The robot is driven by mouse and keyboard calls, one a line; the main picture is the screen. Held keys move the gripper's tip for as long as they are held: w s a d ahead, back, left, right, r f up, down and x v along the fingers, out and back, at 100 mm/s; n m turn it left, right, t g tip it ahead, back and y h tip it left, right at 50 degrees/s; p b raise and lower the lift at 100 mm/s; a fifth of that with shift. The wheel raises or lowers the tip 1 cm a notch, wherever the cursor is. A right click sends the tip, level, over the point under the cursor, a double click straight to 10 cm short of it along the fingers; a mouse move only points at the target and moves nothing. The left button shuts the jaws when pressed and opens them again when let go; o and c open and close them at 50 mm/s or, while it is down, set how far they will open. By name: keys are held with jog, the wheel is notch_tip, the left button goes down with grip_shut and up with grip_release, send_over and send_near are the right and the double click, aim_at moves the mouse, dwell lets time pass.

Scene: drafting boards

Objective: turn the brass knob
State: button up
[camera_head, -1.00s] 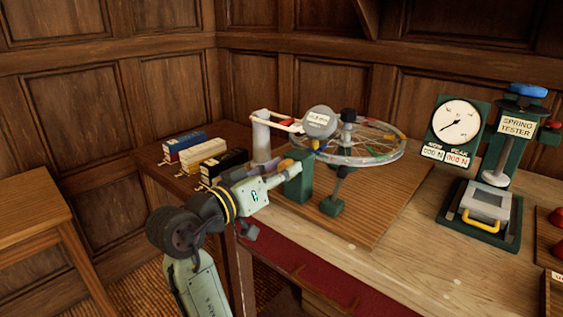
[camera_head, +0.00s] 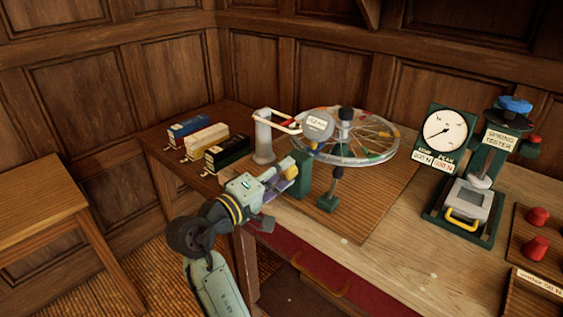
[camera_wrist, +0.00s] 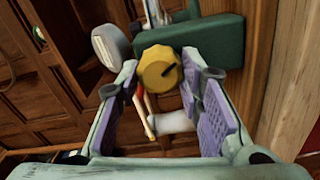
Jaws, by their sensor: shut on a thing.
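The brass knob (camera_wrist: 157,72) is round and ribbed, with a dark pointer mark on its face pointing to the upper right in the wrist view. It sits at the end of a green block (camera_wrist: 200,40), which also shows in the head view (camera_head: 302,174). My gripper (camera_wrist: 163,80) has its purple-padded fingers on either side of the knob and is shut on it. In the head view my gripper (camera_head: 287,178) reaches the block's left side, and its fingers mostly hide the knob.
A spoked wheel (camera_head: 345,137) lies level behind the block, beside a round grey labelled disc (camera_head: 318,126). A short black-topped post (camera_head: 332,190) stands just right of the block. Blue, cream and black boxes stand at left. A spring tester (camera_head: 470,190) stands at right.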

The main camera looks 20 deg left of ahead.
jog(key=n, duration=1.1)
jog(key=shift+f+p, duration=0.1)
jog(key=shift+p, duration=0.2)
jog(key=shift+n, duration=0.4)
jog(key=o, duration=1.2)
jog(key=shift+f, duration=0.1)
jog(key=shift+c, duration=0.2)
jog(key=shift+s, duration=0.1)
jog(key=v, duration=1.1)
jog(key=shift+s+a, duration=0.15)
jog(key=shift+s, duration=0.25)
